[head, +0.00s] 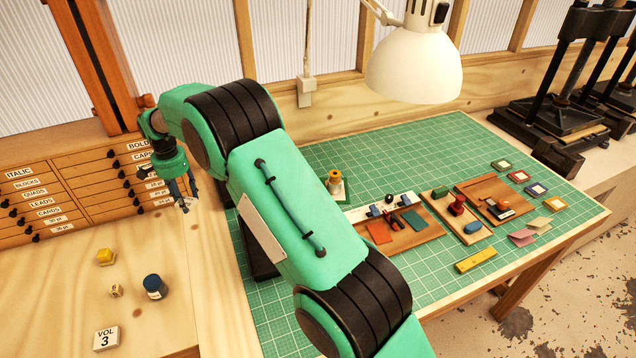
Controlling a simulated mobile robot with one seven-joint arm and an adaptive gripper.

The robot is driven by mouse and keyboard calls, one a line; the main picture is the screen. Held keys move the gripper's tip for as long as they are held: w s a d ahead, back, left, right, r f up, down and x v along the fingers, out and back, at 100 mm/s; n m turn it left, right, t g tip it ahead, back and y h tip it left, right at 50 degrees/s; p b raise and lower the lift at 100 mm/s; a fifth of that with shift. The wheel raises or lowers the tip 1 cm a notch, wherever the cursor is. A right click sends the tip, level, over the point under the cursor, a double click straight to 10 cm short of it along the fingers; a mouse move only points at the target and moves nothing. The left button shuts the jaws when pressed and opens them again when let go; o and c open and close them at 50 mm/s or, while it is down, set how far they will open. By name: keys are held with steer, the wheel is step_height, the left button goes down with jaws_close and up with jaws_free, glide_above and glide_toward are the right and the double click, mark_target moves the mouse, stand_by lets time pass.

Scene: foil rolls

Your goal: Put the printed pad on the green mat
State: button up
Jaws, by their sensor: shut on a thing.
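The green mat (462,140) covers the table on the right, with a white grid on it. My gripper (187,205) points down at the left, in front of the labelled drawers and left of the mat. It is shut on a small bluish-grey thing, mostly hidden by the fingers; I cannot tell what it is.
Wooden trays (407,238) with tools, a yellow bar (475,260) and several small framed squares occupy the mat. A white lamp (415,65) hangs above.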

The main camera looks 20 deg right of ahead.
steer(key=w+d+r+m+b, duration=0.1)
steer(key=w+d, duration=0.1)
steer(key=d, duration=1.1)
steer(key=w+d+m+b, duration=0.1)
steer(key=w+d+b, duration=0.1)
steer(key=d, duration=1.1)
steer(key=w+d+r+m+b, duration=0.1)
steer(key=w+d+b, duration=0.1)
steer(key=d, duration=1.1)
steer(key=shift+w+r+m, duration=0.3)
steer(key=shift+w+m, duration=0.1)
steer(key=shift+w, duration=0.5)
steer(key=w+d+f+m+b, duration=0.2)
steer(key=d+f, duration=0.1)
steer(key=d, duration=1)
steer(key=m, duration=0.5)
glide_above(416, 181)
step_height(416, 181, down, 2)
steer(key=shift+s+a+f+b, duration=0.1)
steer(key=shift+f+b, duration=0.05)
steer(key=shift+b, duration=0.2)
steer(key=shift+f+b, duration=0.7)
steer(key=shift+f, duration=1.85)
steer(key=shift+f, duration=0.1)
